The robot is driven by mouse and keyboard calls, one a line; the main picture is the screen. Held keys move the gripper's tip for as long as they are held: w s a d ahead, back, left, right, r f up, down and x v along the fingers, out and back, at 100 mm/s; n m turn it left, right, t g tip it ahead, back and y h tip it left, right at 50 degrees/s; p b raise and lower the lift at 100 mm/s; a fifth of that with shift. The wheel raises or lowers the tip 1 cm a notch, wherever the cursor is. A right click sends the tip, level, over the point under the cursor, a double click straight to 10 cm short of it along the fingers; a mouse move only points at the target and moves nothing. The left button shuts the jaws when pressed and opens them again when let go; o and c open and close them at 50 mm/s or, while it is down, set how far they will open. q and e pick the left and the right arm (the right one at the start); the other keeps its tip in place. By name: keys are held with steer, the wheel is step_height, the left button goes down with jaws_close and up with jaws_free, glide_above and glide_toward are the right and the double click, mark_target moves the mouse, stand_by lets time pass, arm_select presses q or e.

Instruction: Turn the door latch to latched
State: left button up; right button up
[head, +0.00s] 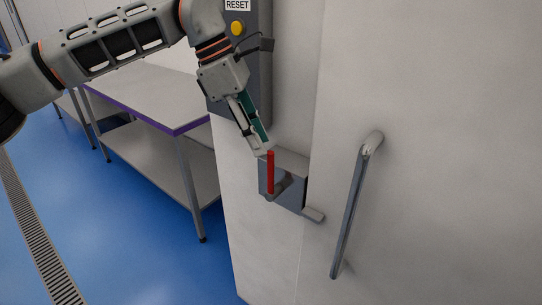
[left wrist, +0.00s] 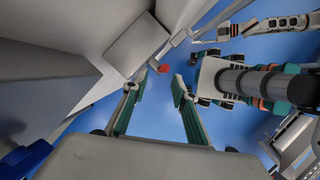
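The door latch is a grey metal box (head: 290,188) on the white wall beside the door edge. Its red lever (head: 270,172) stands upright on the box's front. A grey tongue (head: 313,214) juts from the box's lower right. My left gripper (head: 262,149) points down from the upper left, its tips at the lever's top end. In the left wrist view its two fingers (left wrist: 160,75) are apart with nothing between them. The lever's red end (left wrist: 163,69) shows just beyond the tips. Whether they touch it is unclear. My right gripper cannot be made out clearly.
A vertical metal door handle (head: 349,205) stands right of the latch. A grey control box with a RESET label (head: 237,6) and yellow button (head: 236,28) is above, behind my left wrist. A steel table (head: 150,95) stands left. Blue floor (head: 110,225) is open in front.

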arm_select(q)
glide_above(271, 192)
steer(key=f, duration=0.4)
steer(key=shift+w+a+f+p, duration=0.3)
steer(key=shift+w+a+f, duration=0.05)
steer(key=shift+w+a, duration=0.05)
steer(key=shift+x, duration=0.85)
jaws_close()
